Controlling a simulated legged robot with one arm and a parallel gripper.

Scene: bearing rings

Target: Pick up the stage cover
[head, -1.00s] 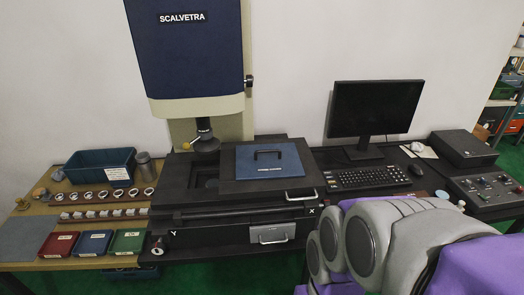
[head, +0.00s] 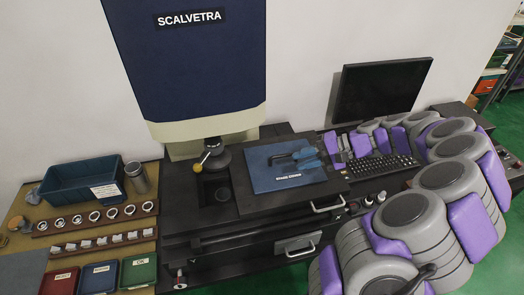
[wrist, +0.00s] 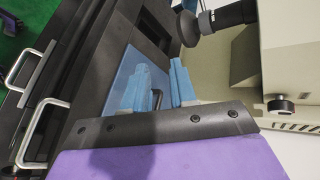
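The stage cover (head: 268,178) is a flat blue plate with a black bar handle (head: 283,157), lying on the dark stage of the SCALVETRA machine. It also shows in the wrist view (wrist: 127,72), partly hidden by my fingers. My gripper (head: 305,158) has blue fingers and is over the right part of the cover, at the handle. In the wrist view my gripper (wrist: 160,82) has its fingers spread apart, with part of the handle (wrist: 156,98) showing between them. I cannot tell whether either finger touches the handle.
The machine's lens column (head: 212,155) stands just left of the cover. A monitor (head: 382,90) and keyboard (head: 385,168) are to the right, behind my arm. A blue bin (head: 82,183), ring racks (head: 95,218) and small trays (head: 100,277) fill the left table.

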